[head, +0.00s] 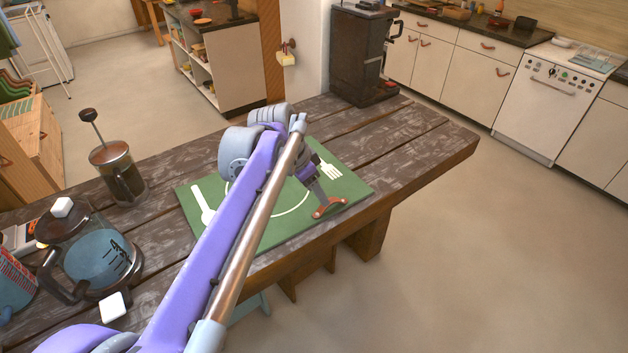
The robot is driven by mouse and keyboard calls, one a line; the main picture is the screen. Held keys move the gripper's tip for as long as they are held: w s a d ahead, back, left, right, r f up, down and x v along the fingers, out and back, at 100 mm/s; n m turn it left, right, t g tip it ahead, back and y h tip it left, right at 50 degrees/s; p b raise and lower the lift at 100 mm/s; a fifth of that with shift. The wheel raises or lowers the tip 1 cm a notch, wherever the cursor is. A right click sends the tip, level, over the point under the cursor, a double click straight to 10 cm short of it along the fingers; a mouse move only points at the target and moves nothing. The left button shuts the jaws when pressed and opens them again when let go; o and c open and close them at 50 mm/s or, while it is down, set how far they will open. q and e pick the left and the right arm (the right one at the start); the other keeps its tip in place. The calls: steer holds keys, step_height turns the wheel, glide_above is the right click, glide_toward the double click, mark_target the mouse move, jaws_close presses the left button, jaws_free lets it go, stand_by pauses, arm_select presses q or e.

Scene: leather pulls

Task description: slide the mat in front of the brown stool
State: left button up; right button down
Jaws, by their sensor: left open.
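The green mat (348,187), printed with a white spoon, plate ring and fork, lies flat on the weathered wooden table (415,160) near its front edge. My left gripper (330,208) is open, with its orange-brown fingers over the mat's front right part; I cannot tell whether they touch it. My left arm crosses the mat and hides its middle. Brown wooden parts (318,262) show below the table's front edge; I cannot tell whether they belong to the brown stool. My right gripper is not in view.
A French press (117,175), a glass jug (98,258) and a white cube (112,306) stand on the table's left side. A dark coffee machine (357,55) is at the back. The table right of the mat is clear. A light blue piece (250,307) shows below the table.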

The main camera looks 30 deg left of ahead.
arm_select(q)
steer(key=x, duration=0.5)
steer(key=shift+w+d+f, duration=0.1)
steer(key=shift+w+f, duration=0.05)
steer(key=shift+f, duration=0.2)
steer(key=shift+c, duration=0.3)
jaws_close()
stand_by(0.9)
